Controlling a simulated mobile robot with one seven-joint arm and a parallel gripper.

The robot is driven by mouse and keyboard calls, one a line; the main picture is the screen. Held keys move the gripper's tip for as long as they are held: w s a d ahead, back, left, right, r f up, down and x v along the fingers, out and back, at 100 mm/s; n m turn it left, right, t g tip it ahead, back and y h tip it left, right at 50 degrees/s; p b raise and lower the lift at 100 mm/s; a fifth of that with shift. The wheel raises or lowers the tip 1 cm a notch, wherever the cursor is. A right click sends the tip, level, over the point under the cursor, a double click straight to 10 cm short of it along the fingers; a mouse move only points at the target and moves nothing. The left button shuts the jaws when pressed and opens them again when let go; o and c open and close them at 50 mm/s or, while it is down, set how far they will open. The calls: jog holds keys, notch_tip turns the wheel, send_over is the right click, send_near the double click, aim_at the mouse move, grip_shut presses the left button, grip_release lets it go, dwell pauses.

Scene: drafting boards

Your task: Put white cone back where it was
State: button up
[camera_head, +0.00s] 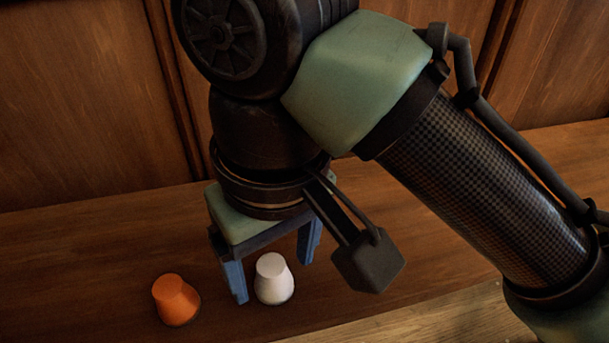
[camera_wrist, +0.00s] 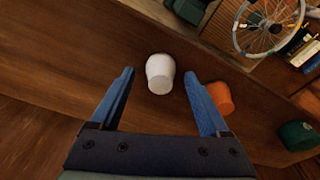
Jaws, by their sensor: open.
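The white cone (camera_head: 273,280), blunt-topped, stands upright on the brown wooden surface. In the wrist view the white cone (camera_wrist: 160,74) shows at the gap between the fingertips, with a visible gap on each side. My gripper (camera_head: 272,282) points down with its blue fingers apart, one to the left of the cone and one behind it to the right. In the wrist view my gripper (camera_wrist: 160,73) is open and holds nothing. I cannot tell exactly how far the fingertips are above the surface.
An orange cone (camera_head: 176,301) stands close by on the left; it also shows in the wrist view (camera_wrist: 221,97) just outside the right finger. The wrist view shows a dark green object (camera_wrist: 298,136), a spoked wheel (camera_wrist: 268,26) and books (camera_wrist: 305,54). A wooden panel wall (camera_head: 80,100) rises behind.

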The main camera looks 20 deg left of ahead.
aim_at(281, 280)
notch_tip(281, 280, up, 11)
jog(key=d+b, duration=0.1)
jog(key=w+a+r+n+t+y, duration=0.1)
jog(key=w+a+r+t+y, duration=0.1)
jog(key=a+y, duration=0.25)
jog(key=w+a+r+n+t+y, duration=0.1)
jog(key=w+a+r+t+y, duration=0.15)
jog(key=a, duration=0.35)
notch_tip(281, 280, up, 8)
jog(key=w+a+t+y, duration=0.2)
jog(key=t+y, duration=0.2)
jog(key=y, duration=0.1)
jog(key=w+d+r+m+t+y, duration=0.2)
jog(key=d+r+m+t, duration=0.1)
jog(key=d+r+t, duration=0.25)
jog(key=s+d+r+m+t+h, duration=0.1)
jog(key=s+d+m+t+h, duration=0.2)
jog(key=d+m+t+h, duration=0.7)
jog(key=d+t+h, duration=0.2)
jog(key=d+h, duration=0.3)
jog(key=d, duration=0.2)
jog(key=shift+d+t+h, duration=0.15)
jog(key=shift+t+h, duration=0.15)
